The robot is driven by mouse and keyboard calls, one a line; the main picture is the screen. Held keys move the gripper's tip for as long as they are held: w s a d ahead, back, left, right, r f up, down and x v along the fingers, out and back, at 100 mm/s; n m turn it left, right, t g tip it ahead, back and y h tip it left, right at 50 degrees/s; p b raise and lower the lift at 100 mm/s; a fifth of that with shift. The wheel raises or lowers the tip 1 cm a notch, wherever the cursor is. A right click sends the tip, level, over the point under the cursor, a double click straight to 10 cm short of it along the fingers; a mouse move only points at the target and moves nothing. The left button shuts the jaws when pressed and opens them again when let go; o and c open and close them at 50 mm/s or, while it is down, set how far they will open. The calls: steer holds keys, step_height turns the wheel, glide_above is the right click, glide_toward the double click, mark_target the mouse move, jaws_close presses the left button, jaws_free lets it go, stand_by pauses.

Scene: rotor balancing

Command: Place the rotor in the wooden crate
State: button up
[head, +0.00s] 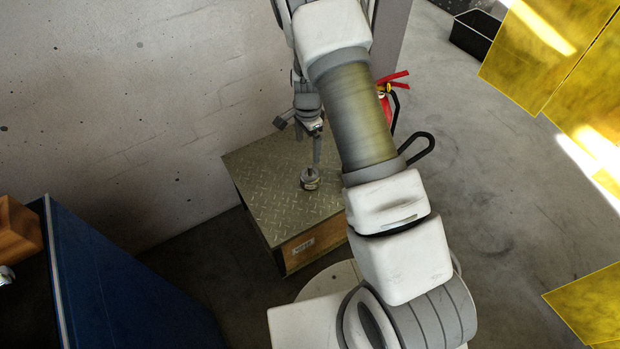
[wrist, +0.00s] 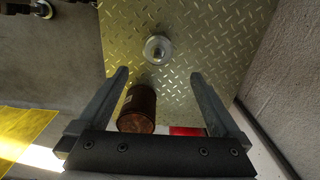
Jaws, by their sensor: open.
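A small round metal piece with a pale top and a central hub, apparently the rotor (head: 309,178), stands on a diamond-plate top (head: 265,165). In the wrist view the rotor (wrist: 157,48) lies beyond my fingertips, roughly in line with the gap between them. My gripper (head: 314,150) is open and empty above the plate, behind the rotor in the head view; its two fingers (wrist: 158,75) are spread in the wrist view. A wooden box corner (head: 18,232), possibly the wooden crate, shows at the left edge of the head view; most of it is cut off.
A brown cylinder (wrist: 138,108) is near the left finger in the wrist view; I cannot make it out in the head view. A blue cabinet (head: 120,270) stands at left. A red extinguisher (head: 385,105) is behind my arm. Yellow panels (head: 555,50) hang at right.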

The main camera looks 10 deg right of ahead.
mark_target(310, 175)
step_height(310, 175, down, 10)
steer(key=shift+f+b, duration=0.2)
steer(key=shift+b, duration=0.95)
steer(key=shift+s+d+f+b, duration=0.15)
steer(key=shift+f+b, duration=0.3)
steer(key=shift+f, duration=0.85)
steer(key=shift+d+f+b, duration=0.15)
steer(key=shift+f+b, duration=0.25)
steer(key=shift+f, duration=0.9)
steer(key=shift+r, duration=0.1)
jaws_close()
